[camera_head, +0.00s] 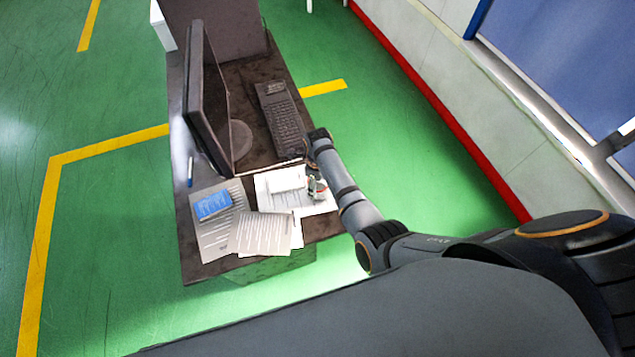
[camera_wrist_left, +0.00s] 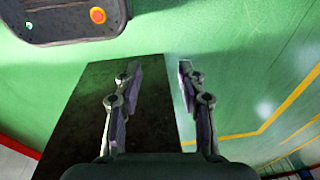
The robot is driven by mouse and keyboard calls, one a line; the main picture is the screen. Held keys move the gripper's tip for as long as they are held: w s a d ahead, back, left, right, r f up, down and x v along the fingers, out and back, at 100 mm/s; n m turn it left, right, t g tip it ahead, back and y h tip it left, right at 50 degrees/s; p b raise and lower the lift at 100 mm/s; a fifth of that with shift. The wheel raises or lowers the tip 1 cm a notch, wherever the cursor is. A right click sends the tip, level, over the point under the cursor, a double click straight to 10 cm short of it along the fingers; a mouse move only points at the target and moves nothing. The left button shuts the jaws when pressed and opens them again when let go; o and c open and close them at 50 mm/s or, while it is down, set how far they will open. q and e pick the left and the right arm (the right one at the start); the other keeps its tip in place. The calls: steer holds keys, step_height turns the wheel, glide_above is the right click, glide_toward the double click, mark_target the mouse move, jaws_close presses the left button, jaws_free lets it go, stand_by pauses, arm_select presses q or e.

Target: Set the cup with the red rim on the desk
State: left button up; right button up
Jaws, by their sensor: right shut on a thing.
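The desk (camera_head: 212,268) is dark and stands on the green floor, with papers over its near end. My right gripper (camera_head: 315,184) is low over the papers at the desk's right edge, shut on a small pale thing with a reddish edge. This appears to be the cup with the red rim (camera_head: 320,189), mostly hidden by the gripper; I cannot tell whether it touches the desk. My left gripper (camera_wrist_left: 160,85) shows only in the left wrist view, open, with nothing between its fingers.
A monitor (camera_head: 207,100) and a keyboard (camera_head: 281,119) stand farther back on the desk. A white object (camera_head: 287,178) lies on the papers left of my right gripper. A blue item (camera_head: 213,205) lies farther left. Loose papers (camera_head: 262,232) cover the near end.

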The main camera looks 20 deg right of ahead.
steer(key=shift+f, duration=0.55)
steer(key=shift+b, duration=0.3)
arm_select(q)
steer(key=s, duration=0.1)
steer(key=s+f, duration=0.1)
steer(key=shift+s+f+g, duration=0.2)
steer(key=shift+s+g, duration=0.1)
steer(key=shift+s, duration=0.05)
steer(key=shift+w+f, duration=0.1)
steer(key=shift+w, duration=0.05)
arm_select(e)
steer(key=shift+f, duration=0.1)
arm_select(q)
steer(key=shift+w+f, duration=0.15)
steer(key=shift+w, duration=0.1)
arm_select(e)
steer(key=shift+f, duration=0.25)
steer(key=o, duration=1.5)
steer(key=shift+c, duration=0.2)
